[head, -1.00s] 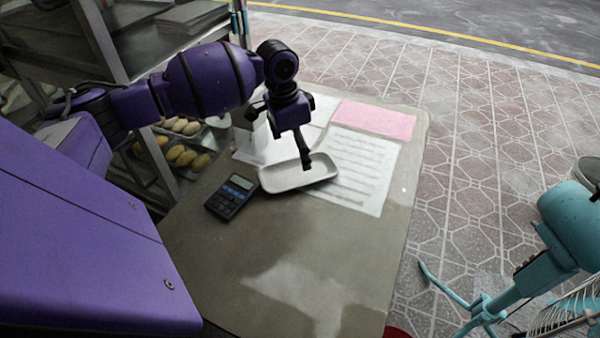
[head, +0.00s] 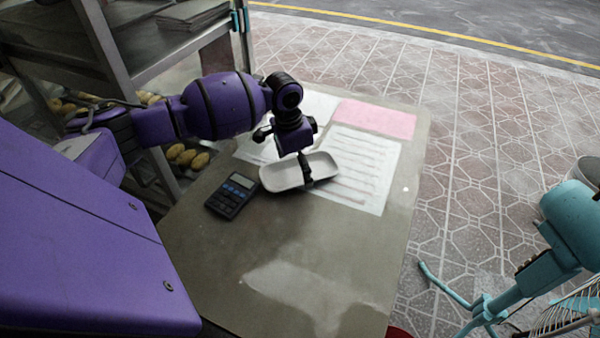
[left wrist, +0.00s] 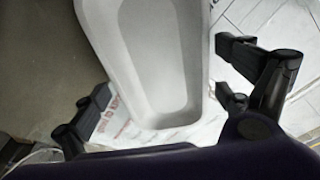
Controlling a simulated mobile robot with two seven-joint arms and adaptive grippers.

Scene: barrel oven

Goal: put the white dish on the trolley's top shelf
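The white dish (head: 282,179) is a shallow oblong dish lying on the table, partly over a printed sheet. My left gripper (head: 306,170) is low over the dish's right half, its fingers pointing down. In the left wrist view the dish (left wrist: 150,60) lies between the spread fingers of my left gripper (left wrist: 165,80). The gripper is open, with a gap on the left side and the right finger close to the dish's rim; I cannot tell if it touches. A metal shelf unit, seemingly the trolley (head: 112,45), stands at the left, partly hidden by my arm. My right gripper is not in view.
A calculator (head: 231,195) lies left of the dish. A pink sheet (head: 375,118) and a printed sheet (head: 365,170) lie behind and right. The table's front (head: 230,270) is clear. Flat sheets (head: 192,14) lie on the shelf unit. A teal fan-like thing (head: 572,225) stands right.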

